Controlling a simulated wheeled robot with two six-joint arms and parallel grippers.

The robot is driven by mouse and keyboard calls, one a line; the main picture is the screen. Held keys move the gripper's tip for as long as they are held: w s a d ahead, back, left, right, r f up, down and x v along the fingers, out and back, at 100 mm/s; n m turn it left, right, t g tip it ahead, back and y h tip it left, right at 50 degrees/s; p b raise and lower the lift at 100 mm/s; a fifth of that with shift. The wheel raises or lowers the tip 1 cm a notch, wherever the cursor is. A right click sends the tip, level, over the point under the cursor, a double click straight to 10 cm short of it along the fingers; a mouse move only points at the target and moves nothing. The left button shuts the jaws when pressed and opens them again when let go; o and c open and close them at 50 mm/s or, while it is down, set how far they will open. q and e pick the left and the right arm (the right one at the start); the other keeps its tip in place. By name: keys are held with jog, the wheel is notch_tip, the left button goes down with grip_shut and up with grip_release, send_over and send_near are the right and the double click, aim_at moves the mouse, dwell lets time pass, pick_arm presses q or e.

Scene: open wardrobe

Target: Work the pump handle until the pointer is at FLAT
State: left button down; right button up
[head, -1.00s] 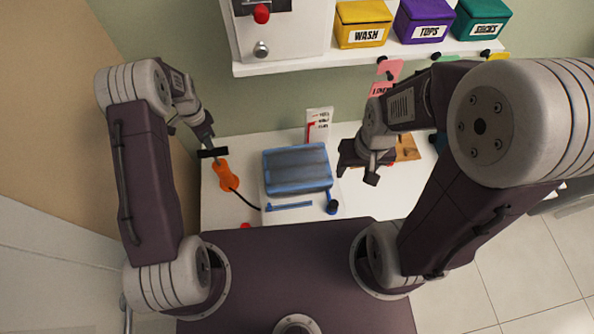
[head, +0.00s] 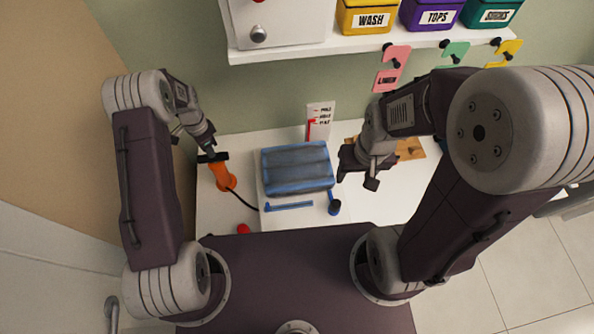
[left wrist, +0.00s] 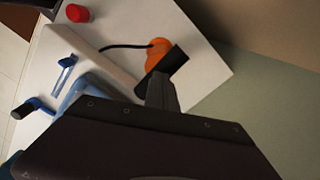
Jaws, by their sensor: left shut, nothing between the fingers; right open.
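The orange pump (head: 222,176) stands at the left of the white table, its black handle (head: 213,157) on top. My left gripper (head: 208,150) is shut and empty, its tips at the handle; I cannot tell whether they touch it. In the left wrist view the shut fingers (left wrist: 161,94) end by the black handle (left wrist: 168,65), with the orange pump (left wrist: 157,52) beyond. The white gauge card (head: 326,107) stands behind the blue bag (head: 297,168). Its red pointer (head: 311,128) appears near the lowest label, but is too small to read surely. My right gripper (head: 358,172) is open, right of the bag.
A black hose (head: 244,202) runs from the pump toward the bag. A blue strip (head: 288,206), a dark knob (head: 334,208) and a red knob (head: 243,229) lie near the front. A shelf (head: 300,48) with labelled bins hangs above.

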pick_arm(q)
notch_tip(320, 180, up, 8)
jog(key=p, duration=0.5)
jog(key=shift+f, duration=0.2)
dwell(0.8)
notch_tip(320, 180, down, 8)
jog(key=b, duration=0.5)
jog(key=shift+b, duration=0.4)
notch_tip(320, 180, up, 8)
jog(key=p, duration=0.6)
jog(key=shift+r, duration=0.15)
dwell(0.5)
dwell(1.8)
dwell(1.0)
